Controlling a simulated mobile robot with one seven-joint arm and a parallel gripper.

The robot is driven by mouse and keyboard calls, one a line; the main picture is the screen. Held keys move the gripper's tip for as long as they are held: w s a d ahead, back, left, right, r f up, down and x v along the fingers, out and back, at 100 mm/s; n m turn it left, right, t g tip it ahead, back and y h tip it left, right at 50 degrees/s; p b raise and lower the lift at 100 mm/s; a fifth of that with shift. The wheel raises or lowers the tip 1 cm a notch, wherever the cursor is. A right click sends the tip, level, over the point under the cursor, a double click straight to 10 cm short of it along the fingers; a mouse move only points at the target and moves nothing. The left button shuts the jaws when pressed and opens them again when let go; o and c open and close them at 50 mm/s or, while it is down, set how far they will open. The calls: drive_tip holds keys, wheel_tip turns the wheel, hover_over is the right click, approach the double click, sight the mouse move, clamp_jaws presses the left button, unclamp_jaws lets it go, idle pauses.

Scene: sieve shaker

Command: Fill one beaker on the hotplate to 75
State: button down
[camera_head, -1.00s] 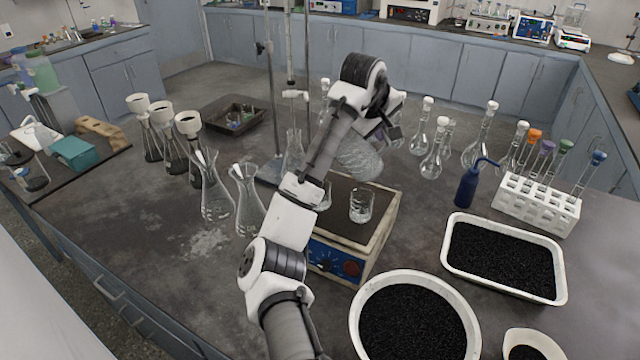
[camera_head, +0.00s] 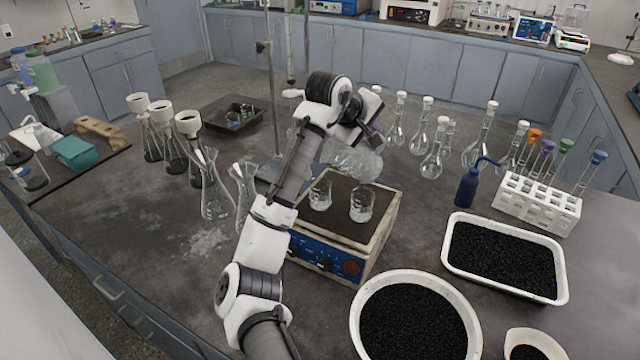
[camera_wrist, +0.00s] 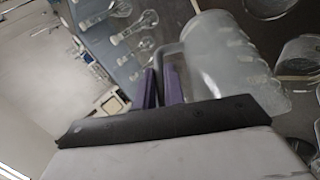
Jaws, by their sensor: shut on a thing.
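A hotplate (camera_head: 348,232) with a dark top, a blue front and a red-brown knob stands mid-bench. Two clear glass beakers stand on it, the left beaker (camera_head: 320,195) and the right beaker (camera_head: 361,204). My gripper (camera_wrist: 162,88) is shut on the handle of a clear jug (camera_wrist: 225,60). In the head view the jug (camera_head: 358,160) is held in the air, strongly tilted, above the back of the hotplate and behind the beakers. Its contents and the beakers' fill levels are too unclear to tell. The hotplate's display reading is not legible.
Conical flasks (camera_head: 215,195) stand left of my arm. Volumetric flasks (camera_head: 432,160), a blue wash bottle (camera_head: 468,186) and a white tube rack (camera_head: 537,204) stand to the right. A black-filled tray (camera_head: 447,252) and round bowl (camera_head: 357,318) lie front right. A stand rod (camera_head: 271,100) rises behind.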

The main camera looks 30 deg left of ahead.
drive_tip(key=shift+s+a+f+t+h+b, duration=0.15)
drive_tip(key=shift+s+a+t+h+b, duration=0.25)
drive_tip(key=shift+b, duration=0.75)
idle(1.1)
drive_tip(key=shift+s+a+n+t, duration=0.1)
drive_tip(key=shift+s+n+t, duration=0.15)
drive_tip(key=shift+t, duration=0.35)
idle(3.3)
